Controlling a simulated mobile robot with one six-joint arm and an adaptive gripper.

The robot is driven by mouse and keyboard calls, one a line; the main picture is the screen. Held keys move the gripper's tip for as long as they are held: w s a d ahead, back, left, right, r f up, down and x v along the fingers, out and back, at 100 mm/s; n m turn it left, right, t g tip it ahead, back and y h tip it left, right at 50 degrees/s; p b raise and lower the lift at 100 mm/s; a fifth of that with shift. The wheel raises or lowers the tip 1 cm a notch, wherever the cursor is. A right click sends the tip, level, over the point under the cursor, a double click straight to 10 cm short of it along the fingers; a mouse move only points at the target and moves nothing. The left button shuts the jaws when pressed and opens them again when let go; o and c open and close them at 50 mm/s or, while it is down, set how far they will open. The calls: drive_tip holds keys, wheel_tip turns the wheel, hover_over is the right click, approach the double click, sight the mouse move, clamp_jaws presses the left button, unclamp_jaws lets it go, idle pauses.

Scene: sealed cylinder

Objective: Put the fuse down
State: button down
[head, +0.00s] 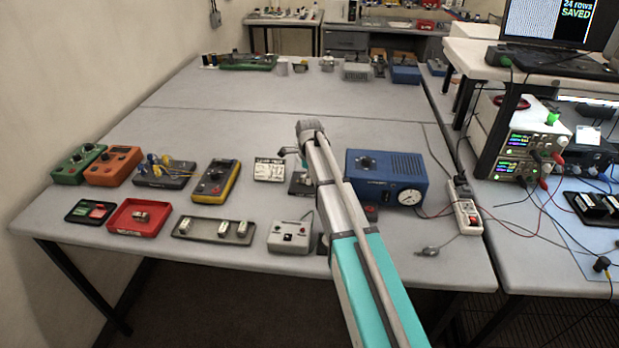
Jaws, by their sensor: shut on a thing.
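My arm reaches up from the lower right over the workbench (260,108). My gripper (292,156) is small and mostly hidden at the arm's end, above the middle of the bench, near a white label card (269,170). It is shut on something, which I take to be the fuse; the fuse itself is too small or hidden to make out. A red tray (122,228) at the front left holds a small pale piece. A long grey tray (180,231) beside it holds several small pale blocks. A grey box with dark knobs (290,240) stands right of it.
Green (72,170), orange (117,166) and yellow-black (215,182) instruments stand in a row on the left. A blue box with a gauge (385,172) stands right of my arm, near a power strip (466,214) and cables. The bench's middle back is clear.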

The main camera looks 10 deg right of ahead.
drive_tip(key=c, duration=0.5)
unclamp_jaws()
drive_tip(key=shift+r, duration=0.1)
wheel_tip(320, 180, up, 12)
drive_tip(key=p, duration=1.2)
drive_tip(key=shift+r+p, duration=0.15)
drive_tip(key=shift+p, duration=0.2)
drive_tip(key=s+n, duration=0.7)
drive_tip(key=s, duration=0.2)
drive_tip(key=s+n, duration=0.7)
drive_tip(key=s, duration=0.3)
drive_tip(key=s+n, duration=0.7)
drive_tip(key=s, duration=0.3)
drive_tip(key=shift+d+n, duration=0.2)
drive_tip(key=shift+n, duration=0.1)
